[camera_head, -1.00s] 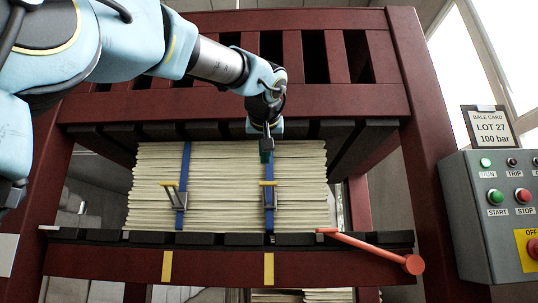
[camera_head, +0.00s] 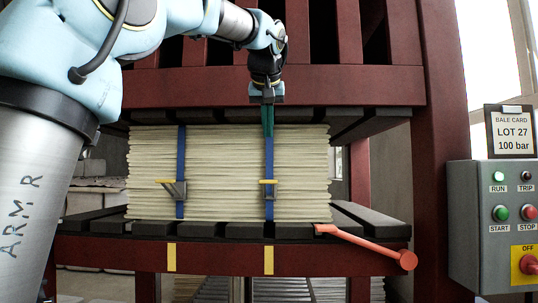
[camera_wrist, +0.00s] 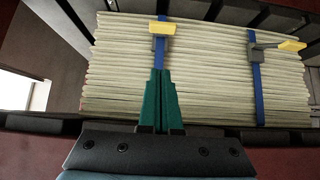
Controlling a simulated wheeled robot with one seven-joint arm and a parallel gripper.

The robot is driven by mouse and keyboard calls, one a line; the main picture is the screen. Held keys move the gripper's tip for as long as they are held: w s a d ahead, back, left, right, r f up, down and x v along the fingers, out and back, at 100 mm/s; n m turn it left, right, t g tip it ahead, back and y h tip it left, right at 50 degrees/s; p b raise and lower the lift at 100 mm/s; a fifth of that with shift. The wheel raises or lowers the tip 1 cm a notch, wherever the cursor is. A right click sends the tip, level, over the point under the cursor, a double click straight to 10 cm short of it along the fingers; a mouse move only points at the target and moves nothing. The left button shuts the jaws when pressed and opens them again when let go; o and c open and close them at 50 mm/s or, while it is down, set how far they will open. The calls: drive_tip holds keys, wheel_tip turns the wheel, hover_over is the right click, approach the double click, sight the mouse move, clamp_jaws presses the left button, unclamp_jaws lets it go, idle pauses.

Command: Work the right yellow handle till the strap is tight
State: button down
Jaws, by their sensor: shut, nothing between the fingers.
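The right yellow handle (camera_head: 268,182) sits on a grey buckle on the right blue strap (camera_head: 269,156), at the front of a bale of stacked pale sheets (camera_head: 222,160). The handle also shows in the wrist view (camera_wrist: 162,28), beyond my fingertips. My gripper (camera_head: 268,134) points down in front of the strap, above the handle and apart from it. Its green fingers are together and empty, and they cover the strap's upper part. In the wrist view my gripper (camera_wrist: 160,72) lines up with this strap. The left yellow handle (camera_head: 166,182) juts leftward from the left blue strap (camera_head: 181,150).
The dark red press frame (camera_head: 360,88) and black slats lie above and below the bale. An orange-red lever (camera_head: 365,244) sticks out at lower right. A grey control box (camera_head: 490,225) stands far right under a bale card (camera_head: 513,133). Space before the bale is open.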

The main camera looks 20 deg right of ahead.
drive_tip(key=shift+w, duration=0.1)
idle(0.4)
drive_tip(key=s+f+p+x, duration=0.1)
drive_tip(key=x, duration=0.5)
drive_tip(key=s+f+p+x, duration=0.1)
drive_tip(key=p+x, duration=0.1)
drive_tip(key=x, duration=0.4)
drive_tip(key=shift+w+a+f, duration=0.2)
drive_tip(key=shift+a+f, duration=0.1)
drive_tip(key=shift+f, duration=0.05)
drive_tip(key=shift+f+b, duration=0.15)
drive_tip(key=shift+b, duration=0.2)
